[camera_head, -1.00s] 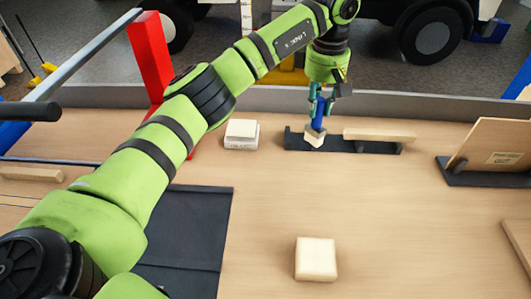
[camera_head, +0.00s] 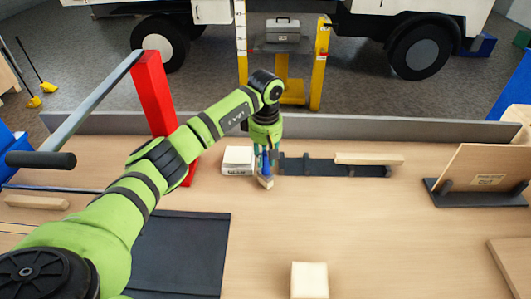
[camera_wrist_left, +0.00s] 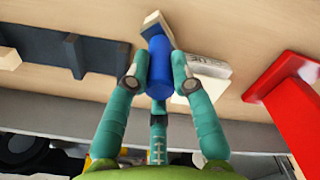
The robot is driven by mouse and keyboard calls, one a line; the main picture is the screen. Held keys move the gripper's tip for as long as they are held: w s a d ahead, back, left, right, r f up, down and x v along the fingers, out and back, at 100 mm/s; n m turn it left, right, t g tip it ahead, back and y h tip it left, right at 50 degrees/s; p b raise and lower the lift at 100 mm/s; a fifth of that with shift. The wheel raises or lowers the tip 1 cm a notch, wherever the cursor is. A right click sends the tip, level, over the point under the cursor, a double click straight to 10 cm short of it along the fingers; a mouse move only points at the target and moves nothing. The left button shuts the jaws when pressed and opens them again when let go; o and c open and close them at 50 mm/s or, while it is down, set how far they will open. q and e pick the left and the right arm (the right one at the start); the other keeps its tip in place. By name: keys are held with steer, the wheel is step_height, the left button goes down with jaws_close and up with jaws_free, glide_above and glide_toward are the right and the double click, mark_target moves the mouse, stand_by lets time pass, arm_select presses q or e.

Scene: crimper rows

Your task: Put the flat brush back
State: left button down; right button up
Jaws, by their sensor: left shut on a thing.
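The flat brush has a blue handle and a pale block-like head (camera_head: 265,182); in the wrist view its blue handle (camera_wrist_left: 159,65) shows between my fingers. My left gripper (camera_head: 264,158) is shut on the handle, and the head points down towards the bench. In the wrist view the left gripper (camera_wrist_left: 160,84) has one fingertip on each side of the handle. The brush is between a white labelled box (camera_head: 238,154) and the left end of a dark rack (camera_head: 320,169). I cannot tell if the head touches the bench. My right gripper is not in view.
A wooden bar (camera_head: 368,158) lies at the rack's right part. A red post (camera_head: 157,85) stands left of the box. A pale block (camera_head: 310,279) sits at the front. A dark mat (camera_head: 180,255) lies front left, a board in a stand (camera_head: 478,200) at right. Mid-bench is clear.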

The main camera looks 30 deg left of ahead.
arm_select(q)
steer(key=shift+f, duration=0.2)
steer(key=shift+f+b, duration=0.25)
steer(key=shift+b, duration=0.05)
steer(key=c, duration=1.1)
jaws_free()
steer(key=shift+r, duration=0.1)
steer(key=shift+o, duration=0.2)
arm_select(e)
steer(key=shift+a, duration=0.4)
arm_select(q)
steer(key=shift+r, duration=0.1)
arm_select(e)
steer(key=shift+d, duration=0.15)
arm_select(q)
steer(key=shift+r, duration=0.2)
step_height(320, 180, up, 11)
steer(key=b, duration=0.3)
steer(key=shift+f, duration=0.15)
steer(key=shift+r, duration=0.5)
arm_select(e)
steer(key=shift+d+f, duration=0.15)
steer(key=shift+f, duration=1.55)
